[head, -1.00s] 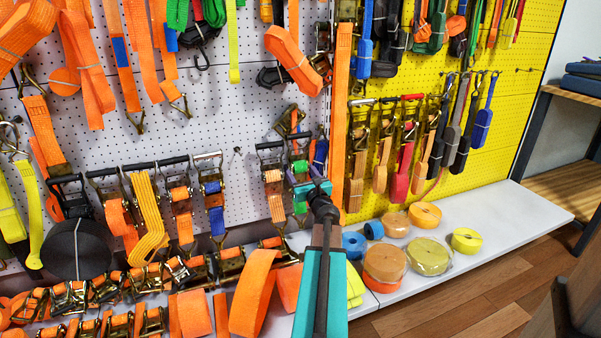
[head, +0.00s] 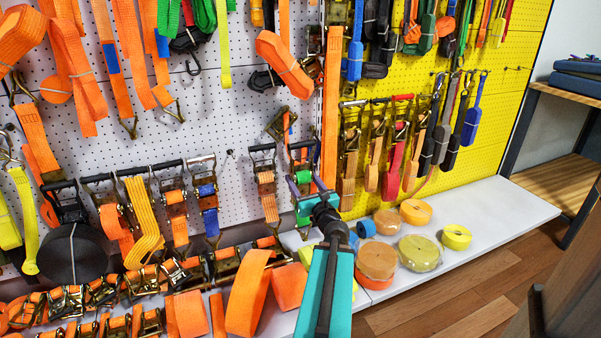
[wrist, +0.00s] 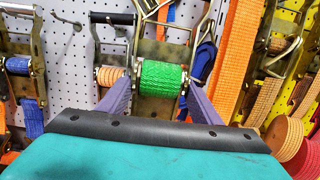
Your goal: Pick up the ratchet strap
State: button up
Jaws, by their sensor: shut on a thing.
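The ratchet strap with a green webbing roll (wrist: 163,77) has a bronze metal frame and sits in front of the pegboard. In the head view, its green part (head: 303,177) shows just above my gripper (head: 304,190). In the wrist view, the purple fingers of my gripper (wrist: 160,84) stand on either side of the green roll and are shut on it. The strap hangs upright. Its handle rises out of the top of the wrist view. Whether it is still on its hook cannot be told. My teal gripper body hides its lower part.
An orange-rolled ratchet (head: 265,178) hangs close on the left, and a long orange strap (head: 333,110) on the right. Below, a white shelf (head: 480,225) holds orange and yellow rolls (head: 376,260) and several orange ratchets. The shelf's right part is clear.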

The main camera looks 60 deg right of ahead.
jog(key=shift+s+a+r+p, duration=0.25)
jog(key=shift+s+p, duration=0.2)
jog(key=shift+p, duration=0.3)
jog(key=shift+s+a+r+p, duration=0.1)
jog(key=shift+s+a+p, duration=0.25)
jog(key=shift+p, duration=0.4)
jog(key=shift+s+f+p, duration=0.1)
jog(key=shift+s+p, duration=0.2)
jog(key=shift+p, duration=0.8)
jog(key=p+v, duration=0.2)
jog(key=p, duration=0.5)
jog(key=shift+s+a+r, duration=0.2)
jog(key=shift+a+r, duration=0.05)
jog(key=shift+a, duration=0.05)
jog(key=shift+p+v, duration=1.4)
jog(key=shift+p, duration=0.1)
jog(key=shift+s, duration=0.1)
